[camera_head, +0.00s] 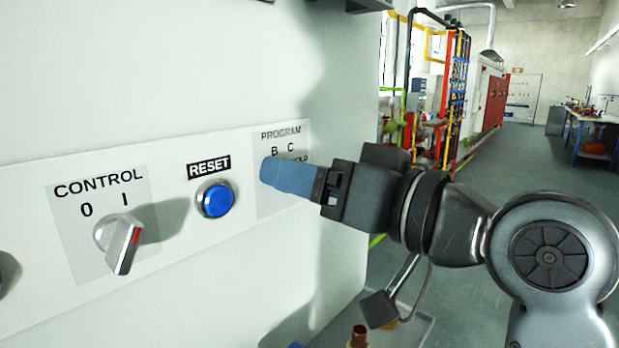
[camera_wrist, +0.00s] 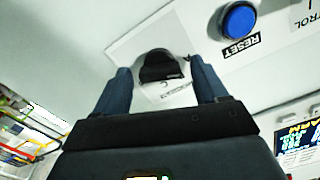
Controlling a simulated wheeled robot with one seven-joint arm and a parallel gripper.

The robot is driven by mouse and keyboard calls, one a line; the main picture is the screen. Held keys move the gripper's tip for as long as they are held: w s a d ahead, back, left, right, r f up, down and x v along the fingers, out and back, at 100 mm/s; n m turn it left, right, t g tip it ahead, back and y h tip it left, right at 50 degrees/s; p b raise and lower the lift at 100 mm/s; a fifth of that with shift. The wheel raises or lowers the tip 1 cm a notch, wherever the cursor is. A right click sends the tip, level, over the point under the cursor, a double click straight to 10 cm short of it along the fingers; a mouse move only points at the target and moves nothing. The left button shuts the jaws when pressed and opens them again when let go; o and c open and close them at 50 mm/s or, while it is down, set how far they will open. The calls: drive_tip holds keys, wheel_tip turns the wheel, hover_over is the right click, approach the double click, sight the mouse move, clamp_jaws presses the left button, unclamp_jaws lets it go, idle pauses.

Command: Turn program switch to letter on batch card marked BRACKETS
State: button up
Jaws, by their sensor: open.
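The PROGRAM plate (camera_head: 283,133) is on the right end of the white panel in the head view, with letters B and C readable; its other markings are partly covered. The program switch is hidden there behind my gripper (camera_head: 274,177). In the wrist view the switch is a dark knob (camera_wrist: 160,66) between the two blue fingers of my gripper (camera_wrist: 162,84). The fingers are open, one on each side of the knob, with visible gaps. I cannot tell which letter the knob points to. No card marked BRACKETS is visible.
Left of the PROGRAM plate are a blue RESET button (camera_head: 215,199) and a CONTROL switch (camera_head: 119,243) with a red mark, turned toward I. A lit screen (camera_wrist: 298,138) shows at the right of the wrist view. A copper-coloured fitting (camera_head: 358,336) stands below my arm.

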drive_tip(key=shift+s+d, duration=0.1)
drive_tip(key=b+v, duration=0.1)
drive_tip(key=v, duration=0.6)
drive_tip(key=shift+s+d, duration=0.2)
drive_tip(key=shift+d, duration=0.05)
